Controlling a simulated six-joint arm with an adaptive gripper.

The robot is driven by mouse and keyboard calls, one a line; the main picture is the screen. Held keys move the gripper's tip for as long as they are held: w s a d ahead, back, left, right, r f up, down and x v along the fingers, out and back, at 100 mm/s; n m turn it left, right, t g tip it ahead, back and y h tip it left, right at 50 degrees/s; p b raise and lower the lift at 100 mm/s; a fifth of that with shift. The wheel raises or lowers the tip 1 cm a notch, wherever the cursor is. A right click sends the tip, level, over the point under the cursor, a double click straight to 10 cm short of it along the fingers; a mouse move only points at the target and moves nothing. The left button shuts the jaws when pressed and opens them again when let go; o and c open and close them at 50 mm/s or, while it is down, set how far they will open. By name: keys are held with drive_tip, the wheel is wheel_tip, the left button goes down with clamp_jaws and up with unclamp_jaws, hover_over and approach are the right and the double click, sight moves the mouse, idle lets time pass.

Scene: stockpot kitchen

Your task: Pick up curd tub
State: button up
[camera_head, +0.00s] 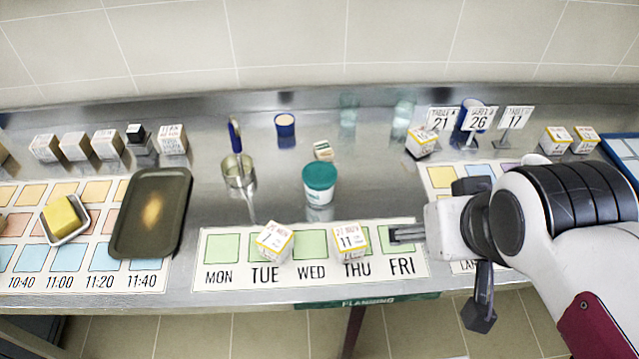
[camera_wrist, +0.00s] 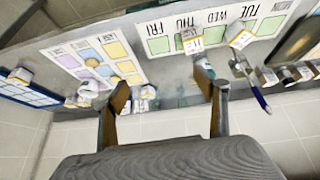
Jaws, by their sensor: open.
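The curd tub appears to be the white tub with a green lid (camera_head: 320,184), upright on the steel counter behind the weekday strip (camera_head: 215,283). My gripper (camera_head: 408,233) is at the strip's right end by FRI, to the right of the tub and apart from it. It is open and empty. In the wrist view its two fingers (camera_wrist: 163,108) stand wide apart, and I cannot make out the tub clearly there; a finger may hide it.
Two date cubes (camera_head: 274,241) (camera_head: 350,240) stand on the strip in front of the tub. A small box (camera_head: 323,150) stands behind it. A dark tray (camera_head: 150,212) lies farther left. Number signs (camera_head: 480,118) stand back right.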

drive_tip(key=w+d+r+n+t+h, duration=0.1)
drive_tip(key=w+d+t, duration=0.15)
drive_tip(key=w, duration=0.45)
drive_tip(key=w+d+r+n+t+h, duration=0.1)
drive_tip(key=w+d, duration=0.3)
drive_tip(key=w, duration=0.3)
drive_tip(key=w+a+f+n+t+y, duration=0.1)
drive_tip(key=w+f+n+y, duration=0.15)
drive_tip(key=w, duration=0.45)
drive_tip(key=w+a+f+n+t+y, duration=0.1)
drive_tip(key=w+a+n, duration=0.15)
drive_tip(key=w, duration=0.45)
drive_tip(key=n+g+y, duration=0.5)
drive_tip(key=y, duration=0.6)
approach(324, 176)
drive_tip(key=w+a, duration=0.2)
drive_tip(key=w, duration=0.1)
drive_tip(key=shift+s+a+f+n+g, duration=0.25)
drive_tip(key=shift+s+a+f+n, duration=0.2)
drive_tip(key=shift+s+f, duration=0.25)
drive_tip(key=shift+x, duration=1.3)
